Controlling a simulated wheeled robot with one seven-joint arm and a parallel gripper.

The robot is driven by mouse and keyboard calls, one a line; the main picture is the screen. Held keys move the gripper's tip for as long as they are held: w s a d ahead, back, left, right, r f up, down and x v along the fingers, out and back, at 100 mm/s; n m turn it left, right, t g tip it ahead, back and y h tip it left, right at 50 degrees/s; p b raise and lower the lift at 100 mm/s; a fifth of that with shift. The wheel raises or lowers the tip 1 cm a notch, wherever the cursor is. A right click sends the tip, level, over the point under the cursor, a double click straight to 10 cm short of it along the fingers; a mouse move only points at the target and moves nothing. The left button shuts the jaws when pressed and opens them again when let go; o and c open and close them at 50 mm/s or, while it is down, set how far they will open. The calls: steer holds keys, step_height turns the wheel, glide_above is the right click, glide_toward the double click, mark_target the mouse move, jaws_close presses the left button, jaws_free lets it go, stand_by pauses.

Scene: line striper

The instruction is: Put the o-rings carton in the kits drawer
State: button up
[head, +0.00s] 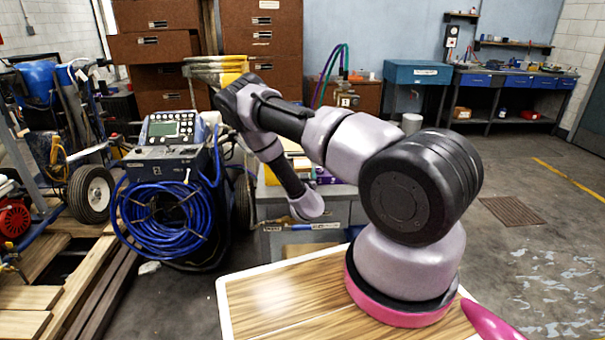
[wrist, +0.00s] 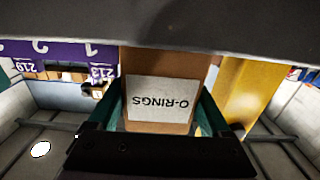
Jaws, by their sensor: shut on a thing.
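In the wrist view, my gripper (wrist: 163,98) is shut on the o-rings carton (wrist: 160,60), a brown box. Its white label reads O-RINGS upside down in the picture. The green fingers clasp it on both sides. In the head view my arm bends in front of the grey cabinet, and I cannot make out the gripper or the carton there. I cannot read any label as kits, so I cannot tell which drawer is the kits drawer.
In the wrist view, purple numbered surfaces (wrist: 72,52) lie at left and a yellow block (wrist: 250,95) at right, close to the carton. A grey cabinet (head: 345,212), a cart with a blue hose (head: 165,222) and brown drawer cabinets (head: 262,42) stand around my arm.

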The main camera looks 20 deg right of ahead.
steer(key=o, duration=1.2)
steer(key=shift+f, duration=0.1)
steer(key=shift+c, duration=0.2)
steer(key=shift+o, duration=1.1)
